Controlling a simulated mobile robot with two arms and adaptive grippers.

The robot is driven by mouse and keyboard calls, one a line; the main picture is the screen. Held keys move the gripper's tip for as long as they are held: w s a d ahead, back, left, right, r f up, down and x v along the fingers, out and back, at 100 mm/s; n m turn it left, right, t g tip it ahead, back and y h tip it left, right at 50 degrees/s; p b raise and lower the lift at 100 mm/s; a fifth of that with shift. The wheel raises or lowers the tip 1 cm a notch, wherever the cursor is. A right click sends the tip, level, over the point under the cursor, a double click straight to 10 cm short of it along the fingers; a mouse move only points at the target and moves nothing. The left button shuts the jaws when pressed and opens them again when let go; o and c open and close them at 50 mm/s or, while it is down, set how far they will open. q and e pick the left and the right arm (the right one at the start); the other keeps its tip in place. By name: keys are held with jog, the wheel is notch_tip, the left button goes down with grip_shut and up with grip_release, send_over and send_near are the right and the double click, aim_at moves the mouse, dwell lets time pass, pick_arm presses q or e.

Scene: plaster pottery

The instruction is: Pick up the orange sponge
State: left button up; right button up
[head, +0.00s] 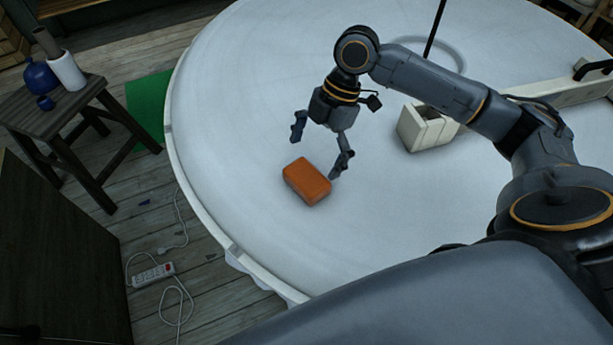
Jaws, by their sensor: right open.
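The orange sponge (307,181) is a small block lying flat on the large round white table (230,120), near its left front part. My right gripper (318,157) is open and empty, with its fingers pointing down. It hangs just behind and above the sponge. One finger is to the upper left of the sponge and the other is at its right side. I cannot tell whether the right finger touches it. My left gripper is not in view.
A white block-shaped object (425,128) stands on the table right of the sponge. A dark stool (60,112) with a blue vase (41,77) and a white pot (67,72) stands at the left. A power strip (153,275) lies on the wooden floor. The tabletop left of the sponge is clear.

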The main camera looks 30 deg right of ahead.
aim_at(307, 175)
jog(key=shift+a+f, duration=0.2)
jog(key=shift+f, duration=0.25)
jog(key=shift+w+f, duration=0.15)
jog(key=shift+f, duration=0.1)
jog(key=p+x, duration=0.1)
jog(key=x, duration=0.3)
jog(key=shift+d+f+p, duration=0.1)
jog(key=shift+f+p, duration=0.1)
jog(key=shift+p, duration=0.15)
jog(key=shift+f, duration=0.45)
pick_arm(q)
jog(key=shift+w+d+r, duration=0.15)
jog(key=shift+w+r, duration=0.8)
pick_arm(e)
jog(key=c, duration=0.6)
